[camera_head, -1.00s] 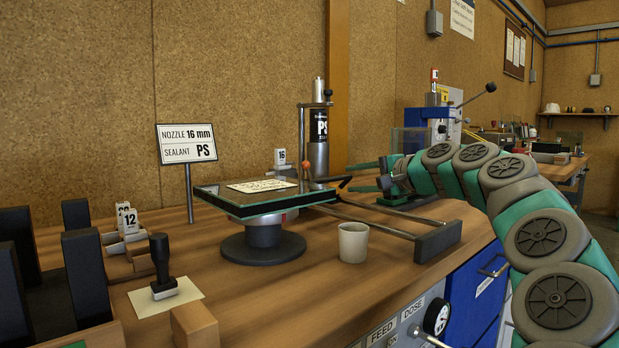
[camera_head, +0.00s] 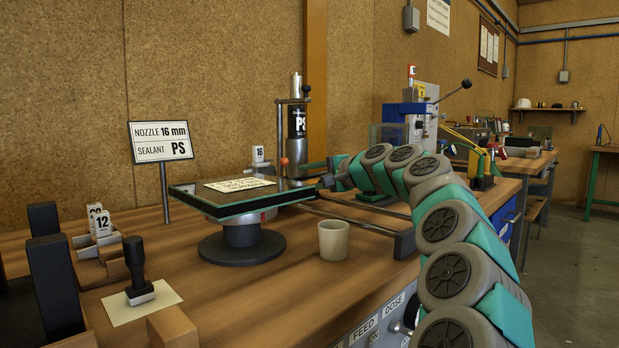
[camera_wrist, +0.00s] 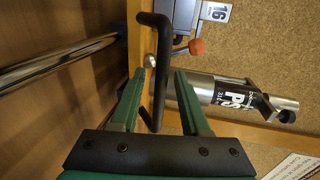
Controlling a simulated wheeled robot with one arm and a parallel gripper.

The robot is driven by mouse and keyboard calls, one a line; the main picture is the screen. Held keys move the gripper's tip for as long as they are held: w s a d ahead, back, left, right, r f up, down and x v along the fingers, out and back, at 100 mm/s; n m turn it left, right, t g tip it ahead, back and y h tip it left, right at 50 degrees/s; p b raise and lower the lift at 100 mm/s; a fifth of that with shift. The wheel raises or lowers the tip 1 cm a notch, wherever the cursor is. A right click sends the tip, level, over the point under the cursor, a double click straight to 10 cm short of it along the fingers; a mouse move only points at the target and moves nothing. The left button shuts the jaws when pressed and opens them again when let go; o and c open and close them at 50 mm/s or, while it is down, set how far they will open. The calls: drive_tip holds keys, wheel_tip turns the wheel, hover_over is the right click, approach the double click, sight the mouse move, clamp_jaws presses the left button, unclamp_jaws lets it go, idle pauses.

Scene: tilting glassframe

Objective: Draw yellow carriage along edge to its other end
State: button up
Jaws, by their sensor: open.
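No yellow carriage can be made out for sure at the glass. The glass pane (camera_head: 290,186) with a paper label lies on a round dark stand (camera_head: 243,247). The sealant cylinder marked PS (camera_head: 297,122) stands behind it and also shows in the wrist view (camera_wrist: 218,92). My gripper (camera_head: 328,181) is by the pane's right end. In the wrist view my gripper (camera_wrist: 159,74) is open, with a black bent handle (camera_wrist: 158,75) reaching between its fingers; contact cannot be told. A red knob (camera_wrist: 196,46) and a tag marked 16 (camera_wrist: 216,12) are beyond.
A beige cup (camera_head: 333,240) stands in front of the rail frame (camera_head: 404,244). A stamp (camera_head: 137,275), a holder with tag 12 (camera_head: 103,224) and a sign (camera_head: 161,141) are at left. A yellow-armed device (camera_head: 484,164) is on the bench behind my arm.

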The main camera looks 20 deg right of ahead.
clamp_jaws()
drive_tip(key=shift+f, duration=0.1)
idle(1.2)
